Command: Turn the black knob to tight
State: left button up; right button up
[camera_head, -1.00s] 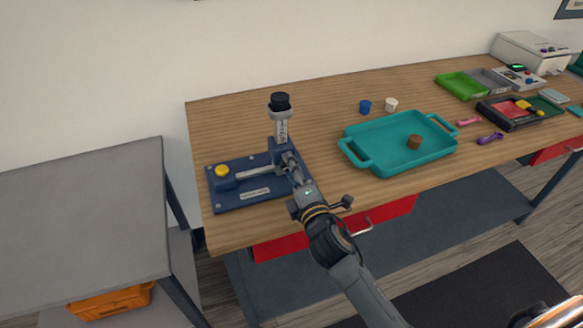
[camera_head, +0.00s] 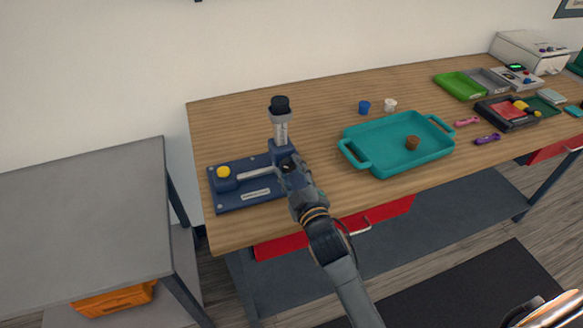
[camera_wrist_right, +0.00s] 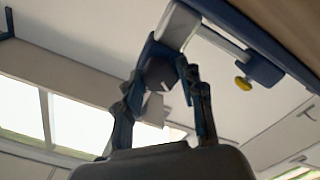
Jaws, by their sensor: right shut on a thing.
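A blue fixture (camera_head: 228,200) stands at the left end of the wooden bench. It has an upright post (camera_head: 281,131) with a black cap (camera_head: 280,104), a silver rod and a yellow knob (camera_head: 223,172). My right gripper (camera_head: 287,166) is at the foot of the post. In the right wrist view its fingers (camera_wrist_right: 160,78) are shut on a dark knob (camera_wrist_right: 159,73) on the blue block. The gripper and wrist hide this knob in the head view. Any tight marking is too small to read. My left gripper is not in view.
A teal tray (camera_head: 374,164) with a brown piece (camera_head: 412,143) lies right of my arm. Bins and small tools fill the right side. A grey table (camera_head: 80,215) stands at left.

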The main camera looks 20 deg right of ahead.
jog(key=m+p, duration=0.2)
jog(key=m, duration=0.3)
jog(key=shift+m, duration=0.3)
jog(key=m+p, duration=0.2)
jog(key=m, duration=0.3)
jog(key=shift+f, duration=0.1)
jog(key=shift+a+m, duration=0.1)
jog(key=shift+m, duration=0.2)
jog(key=o, duration=1.2)
jog(key=s, duration=1.2)
jog(key=shift+d, duration=0.2)
